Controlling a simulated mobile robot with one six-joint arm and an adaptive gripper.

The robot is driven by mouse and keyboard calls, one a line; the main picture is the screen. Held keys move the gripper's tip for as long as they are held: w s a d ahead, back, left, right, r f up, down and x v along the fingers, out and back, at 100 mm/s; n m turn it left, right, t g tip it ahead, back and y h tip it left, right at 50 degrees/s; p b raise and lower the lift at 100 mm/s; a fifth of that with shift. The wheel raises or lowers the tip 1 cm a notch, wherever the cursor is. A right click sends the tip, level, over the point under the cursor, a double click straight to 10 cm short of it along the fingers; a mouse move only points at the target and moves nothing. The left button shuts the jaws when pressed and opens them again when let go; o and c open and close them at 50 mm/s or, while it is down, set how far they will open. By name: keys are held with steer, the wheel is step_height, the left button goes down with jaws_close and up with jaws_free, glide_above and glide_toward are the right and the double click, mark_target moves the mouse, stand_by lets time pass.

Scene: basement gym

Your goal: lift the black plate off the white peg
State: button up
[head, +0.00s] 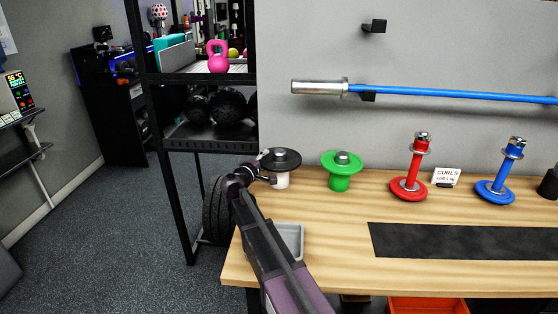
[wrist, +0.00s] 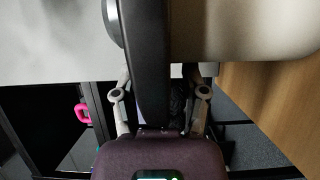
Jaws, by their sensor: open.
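The black plate (head: 287,158) lies flat on top of the white peg (head: 282,182) at the left end of the bench, with a silver knob (head: 279,152) above its middle. My gripper (head: 266,168) is at the plate's left rim. In the wrist view the plate (wrist: 150,55) shows edge-on as a dark band, with the pale peg (wrist: 235,35) to its right. My gripper (wrist: 162,85) is open there, one finger on each side of the plate's edge, with gaps showing. The far fingertips are partly hidden by the plate.
A green plate on a green peg (head: 341,176) stands just right. Red (head: 409,188) and blue (head: 496,191) stands and a small sign (head: 446,176) are farther right. A grey tray (head: 291,238) lies below my arm. A black rack (head: 206,139) stands left; a blue bar (head: 440,94) hangs behind.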

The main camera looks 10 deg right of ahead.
jaws_close()
steer(key=shift+r, duration=0.25)
stand_by(0.5)
step_height(320, 180, up, 10)
steer(key=p, duration=1)
steer(key=shift+f, duration=0.25)
stand_by(0.5)
